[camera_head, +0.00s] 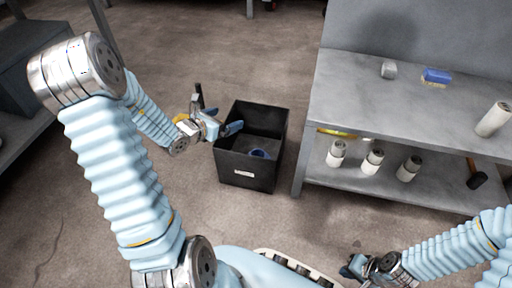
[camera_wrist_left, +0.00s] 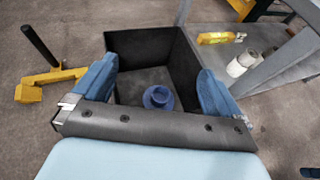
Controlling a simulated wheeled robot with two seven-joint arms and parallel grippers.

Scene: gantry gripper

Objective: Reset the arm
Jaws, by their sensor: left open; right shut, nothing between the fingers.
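My left gripper (camera_head: 222,122) is open and empty over the left edge of a black open box (camera_head: 247,179) on the floor. In the left wrist view its two blue fingers (camera_wrist_left: 158,88) are spread wide above the box (camera_wrist_left: 140,43). A round blue object (camera_head: 258,153) lies inside the box; it also shows between the fingers in the left wrist view (camera_wrist_left: 158,97), below them and apart. My left arm is bent, raised at the left. My right gripper (camera_head: 352,268) is shut and empty, low at the bottom right, in front of the bench.
A grey bench (camera_head: 400,112) at the right holds a blue brush-like item (camera_head: 437,77), a small grey block (camera_head: 388,70) and a white cylinder (camera_head: 494,119). Its lower shelf has several white cylinders (camera_head: 372,162). A yellow item with a black post (camera_wrist_left: 42,82) stands left of the box.

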